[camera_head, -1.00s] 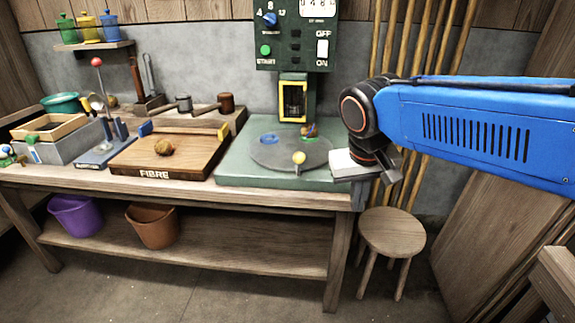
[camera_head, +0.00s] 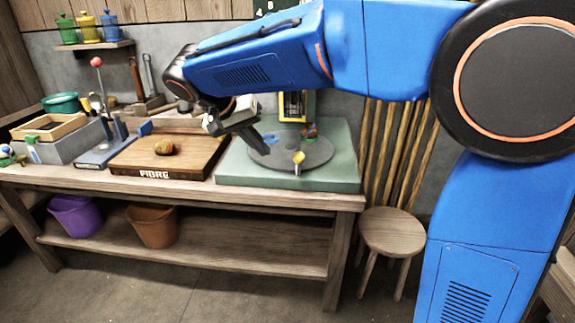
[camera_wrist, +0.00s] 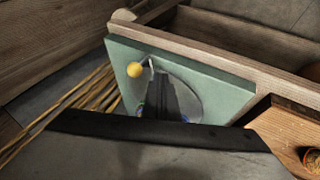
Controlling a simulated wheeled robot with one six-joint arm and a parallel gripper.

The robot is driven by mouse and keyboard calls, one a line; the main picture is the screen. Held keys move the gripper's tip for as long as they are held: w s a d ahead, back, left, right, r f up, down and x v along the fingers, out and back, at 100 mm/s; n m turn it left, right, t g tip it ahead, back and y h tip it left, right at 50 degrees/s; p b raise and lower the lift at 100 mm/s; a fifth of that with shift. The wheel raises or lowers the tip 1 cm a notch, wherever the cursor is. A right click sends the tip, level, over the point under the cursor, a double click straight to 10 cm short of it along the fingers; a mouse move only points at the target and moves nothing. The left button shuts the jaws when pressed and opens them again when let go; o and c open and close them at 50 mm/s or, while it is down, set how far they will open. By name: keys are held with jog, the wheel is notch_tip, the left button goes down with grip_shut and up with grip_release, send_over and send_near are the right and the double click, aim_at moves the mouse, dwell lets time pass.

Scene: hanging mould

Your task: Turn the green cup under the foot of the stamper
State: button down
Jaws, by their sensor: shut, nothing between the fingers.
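The grey round turntable (camera_head: 312,157) lies on a green base (camera_head: 235,170) on the bench. A yellow knob (camera_head: 299,157) stands at its front edge; it also shows in the wrist view (camera_wrist: 134,70). A small cup with green and reddish-brown colours (camera_head: 310,131) sits at the back right of the turntable; I cannot tell if it is the green cup. A blue cup (camera_head: 270,138) is at the back left, beside my gripper. The stamper's yellow-framed front (camera_head: 293,105) stands behind; its foot is not clearly visible. My gripper (camera_head: 261,148) is shut and empty, above the turntable's left side.
The wooden FIBRE board (camera_head: 140,157) with a brown ball (camera_head: 164,147) lies left of the base. A stool (camera_head: 391,235) and bamboo poles (camera_head: 385,140) are to the right. My arm hides the upper stamper. The bench's front strip is clear.

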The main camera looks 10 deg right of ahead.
jog(key=d+r+x, duration=0.1)
jog(key=d+x, duration=0.1)
jog(key=x, duration=0.9)
dwell(0.3)
jog(key=shift+s, duration=0.15)
jog(key=shift+d, duration=0.15)
